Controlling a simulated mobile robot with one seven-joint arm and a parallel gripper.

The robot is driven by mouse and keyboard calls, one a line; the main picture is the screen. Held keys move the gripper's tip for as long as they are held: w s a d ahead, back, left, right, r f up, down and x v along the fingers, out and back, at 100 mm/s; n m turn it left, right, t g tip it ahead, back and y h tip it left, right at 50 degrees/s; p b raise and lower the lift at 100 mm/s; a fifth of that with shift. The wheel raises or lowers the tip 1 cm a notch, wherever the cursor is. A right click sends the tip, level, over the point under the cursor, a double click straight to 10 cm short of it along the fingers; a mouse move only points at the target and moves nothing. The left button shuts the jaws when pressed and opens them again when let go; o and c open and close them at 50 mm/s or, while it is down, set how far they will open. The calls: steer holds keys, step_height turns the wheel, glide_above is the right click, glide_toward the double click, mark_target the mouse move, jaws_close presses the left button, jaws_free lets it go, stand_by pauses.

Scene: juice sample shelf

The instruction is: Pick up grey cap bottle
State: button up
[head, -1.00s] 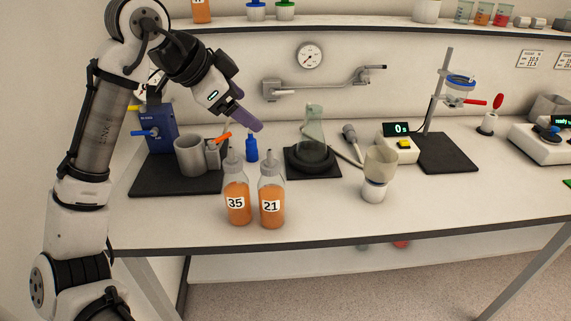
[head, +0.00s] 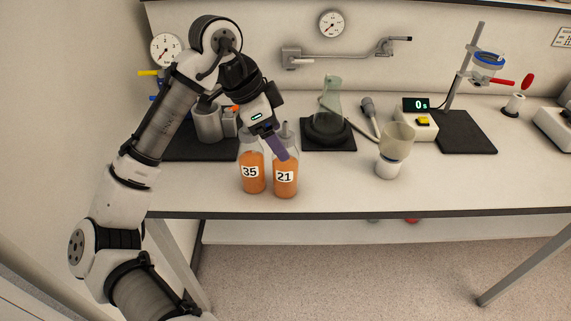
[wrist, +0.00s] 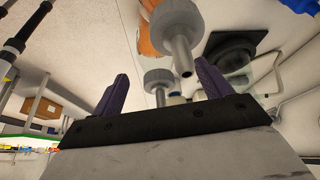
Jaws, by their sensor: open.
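Two bottles of orange juice with grey spouted caps stand upright side by side near the table's front edge: bottle 35 (head: 252,179) on the left and bottle 21 (head: 285,182) on the right. My gripper (head: 284,155) has purple fingers and tilts down at the bottle tops, partly hiding their necks and caps. In the wrist view my gripper (wrist: 161,72) is open and empty. One grey cap (wrist: 158,77) shows in the gap between the fingers and another grey cap (wrist: 178,28) shows above it. I cannot tell which cap belongs to which bottle, or any contact.
A glass flask (head: 327,100) stands on a dark plate behind the bottles. A beige-topped cup (head: 397,138) stands to the right, near a scale (head: 419,122). A grey container (head: 207,122) is behind on the left. The table front between bottles and cup is clear.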

steer(key=shift+s+p+x, duration=0.15)
steer(key=shift+p+x, duration=0.05)
steer(key=shift+x, duration=0.8)
steer(key=shift+s+p+x, duration=0.1)
steer(key=shift+p+x, duration=0.1)
steer(key=shift+x, duration=0.8)
steer(key=shift+a, duration=0.1)
steer(key=c, duration=1.6)
steer(key=shift+o, duration=0.2)
